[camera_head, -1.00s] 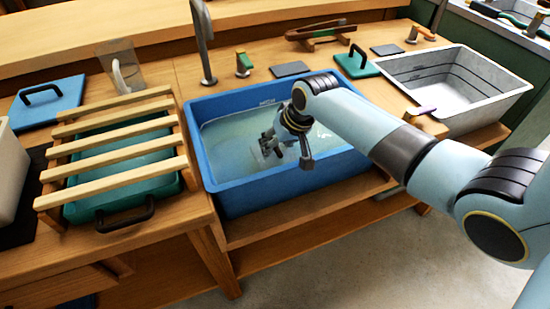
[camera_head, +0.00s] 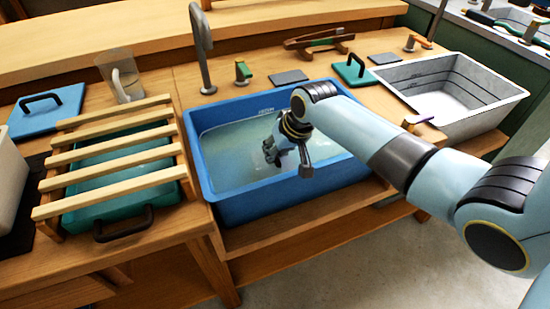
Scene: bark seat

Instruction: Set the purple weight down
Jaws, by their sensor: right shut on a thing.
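My right gripper (camera_head: 271,150) reaches down into the blue basin (camera_head: 287,205), over or in the pale greenish water (camera_head: 235,153). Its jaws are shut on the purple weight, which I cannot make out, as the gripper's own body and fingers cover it. I cannot tell whether the weight touches the basin floor. The right arm comes in from the right across the basin's right rim. My left gripper is not in view.
A slatted wooden rack (camera_head: 110,142) stands over a teal tub (camera_head: 125,208) on the left. A tall tap (camera_head: 200,45) rises behind the basin. A grey-white basin (camera_head: 455,92) is at the right. A blue lid (camera_head: 45,112) lies far left.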

